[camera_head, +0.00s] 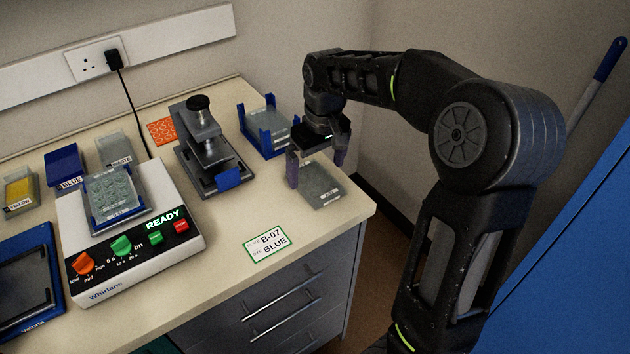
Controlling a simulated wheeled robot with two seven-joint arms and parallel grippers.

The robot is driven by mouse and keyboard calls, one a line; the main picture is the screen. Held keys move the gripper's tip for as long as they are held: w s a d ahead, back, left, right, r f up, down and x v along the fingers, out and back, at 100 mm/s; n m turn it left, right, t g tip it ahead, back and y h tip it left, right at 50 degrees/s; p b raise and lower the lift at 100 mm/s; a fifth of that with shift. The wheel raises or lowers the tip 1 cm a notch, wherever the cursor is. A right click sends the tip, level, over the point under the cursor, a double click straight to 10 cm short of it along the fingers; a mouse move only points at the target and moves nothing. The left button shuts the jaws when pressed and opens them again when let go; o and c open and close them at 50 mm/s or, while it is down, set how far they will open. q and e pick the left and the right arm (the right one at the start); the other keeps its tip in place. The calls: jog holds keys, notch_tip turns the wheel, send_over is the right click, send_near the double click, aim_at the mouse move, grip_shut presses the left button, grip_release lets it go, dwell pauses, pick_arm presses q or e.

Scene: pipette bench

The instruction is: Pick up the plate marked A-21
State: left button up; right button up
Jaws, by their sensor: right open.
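A clear grey plate (322,190) lies at the right front corner of the bench; its small white label is too small to read. My right gripper (316,164) is open, pointing down at the rear part of this plate, with its fingers near the plate's sides. I cannot tell whether they touch it. Another clear plate (268,127) sits in a blue holder (247,130) behind it. A third clear plate (112,188) sits on the shaker (140,248). I can read no A-21 mark on any plate. My left gripper is not in view.
A grey press-like device (200,140) stands left of the gripper. The bench's right edge is close to the plate.

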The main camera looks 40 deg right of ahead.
aim_at(315, 182)
jog(key=shift+w+f, duration=0.2)
jog(key=shift+f, duration=1.3)
jog(key=c, duration=1.4)
